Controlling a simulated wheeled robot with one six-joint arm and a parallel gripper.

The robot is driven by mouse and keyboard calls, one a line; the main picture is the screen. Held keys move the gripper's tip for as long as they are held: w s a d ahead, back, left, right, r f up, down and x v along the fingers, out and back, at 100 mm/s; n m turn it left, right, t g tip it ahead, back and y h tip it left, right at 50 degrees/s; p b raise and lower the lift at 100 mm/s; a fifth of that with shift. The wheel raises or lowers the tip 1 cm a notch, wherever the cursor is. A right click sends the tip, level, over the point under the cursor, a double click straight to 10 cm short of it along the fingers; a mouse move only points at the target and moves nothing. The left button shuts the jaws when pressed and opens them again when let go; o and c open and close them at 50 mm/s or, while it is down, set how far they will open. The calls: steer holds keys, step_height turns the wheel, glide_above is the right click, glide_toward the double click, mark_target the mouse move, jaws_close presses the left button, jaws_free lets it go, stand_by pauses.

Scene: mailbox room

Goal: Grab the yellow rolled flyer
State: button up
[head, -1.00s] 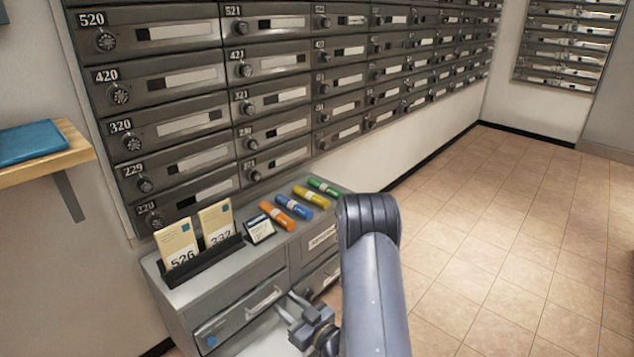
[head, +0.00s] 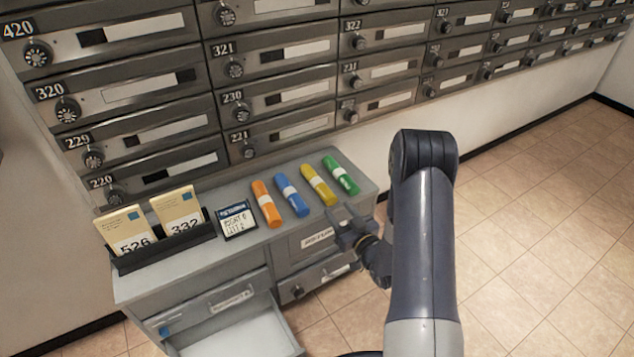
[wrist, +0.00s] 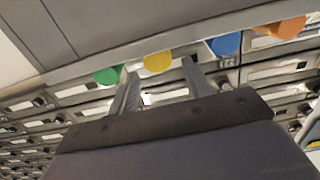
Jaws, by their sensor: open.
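The yellow rolled flyer (head: 319,185) lies on top of the grey cabinet (head: 235,262), between the blue rolled flyer (head: 292,195) and the green rolled flyer (head: 341,175). It has a pale band around its middle. My gripper (head: 344,222) is just in front of the yellow flyer's near end, by the cabinet's front edge. In the wrist view my gripper (wrist: 160,82) is open, with its two fingers apart and nothing between them. The yellow flyer's round end (wrist: 157,62) shows beyond the fingertips, between them in the picture.
An orange rolled flyer (head: 267,204) lies left of the blue one. A small card (head: 236,220) and a black holder (head: 165,250) with envelopes stand further left. The lower left drawer (head: 245,338) is pulled open. Mailboxes (head: 275,95) line the wall behind.

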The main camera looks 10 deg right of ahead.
mark_target(332, 200)
steer(key=b+x, duration=0.1)
steer(key=x, duration=0.3)
steer(key=shift+d+f, duration=0.1)
steer(key=shift+b+x, duration=0.45)
steer(key=shift+x, duration=0.3)
steer(key=c, duration=0.8)
steer(key=shift+r, duration=0.25)
steer(key=shift+r+p, duration=0.85)
steer(key=shift+r, duration=1.05)
steer(key=shift+b+v, duration=1.05)
steer(key=shift+v, duration=2.95)
